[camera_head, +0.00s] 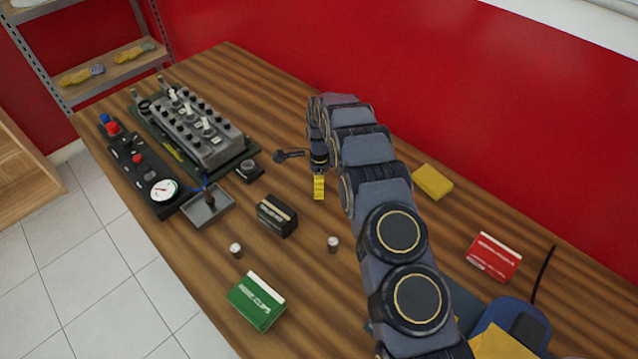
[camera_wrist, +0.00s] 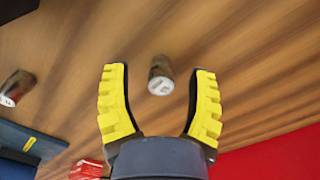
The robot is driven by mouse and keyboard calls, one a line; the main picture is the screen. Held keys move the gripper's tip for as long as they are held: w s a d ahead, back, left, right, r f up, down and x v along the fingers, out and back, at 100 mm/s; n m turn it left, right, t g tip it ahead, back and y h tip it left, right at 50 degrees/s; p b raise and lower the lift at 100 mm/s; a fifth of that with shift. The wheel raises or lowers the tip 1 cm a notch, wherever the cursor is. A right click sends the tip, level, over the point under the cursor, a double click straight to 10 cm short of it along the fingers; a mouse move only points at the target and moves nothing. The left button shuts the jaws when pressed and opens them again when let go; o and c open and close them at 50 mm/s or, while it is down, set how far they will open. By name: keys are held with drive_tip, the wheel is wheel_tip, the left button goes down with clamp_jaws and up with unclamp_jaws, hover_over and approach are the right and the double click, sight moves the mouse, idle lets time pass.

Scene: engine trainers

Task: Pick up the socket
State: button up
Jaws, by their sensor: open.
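My gripper (camera_head: 319,186) is low over the middle of the table, with one yellow finger showing in the head view. In the wrist view my gripper (camera_wrist: 160,88) is open, with its two yellow fingers apart and nothing gripped. A small brown-grey cylinder with a pale end, looking like a socket (camera_wrist: 160,76), shows between the fingers, with space on both sides. I cannot pick it out in the head view. Another small cylinder (camera_wrist: 13,88) is at the left edge of the wrist view. The head view shows two pale-topped cylinders, one at front (camera_head: 236,250) and one nearer my arm (camera_head: 333,244).
A black box (camera_head: 277,216) and a grey tray (camera_head: 208,205) lie left of my gripper. The engine trainer (camera_head: 195,125) stands beyond. A green box (camera_head: 257,302) is in front. A yellow block (camera_head: 432,182) and red box (camera_head: 494,258) lie right, near the red wall.

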drive_tip(key=shift+f, duration=0.15)
drive_tip(key=shift+c, duration=0.3)
clamp_jaws()
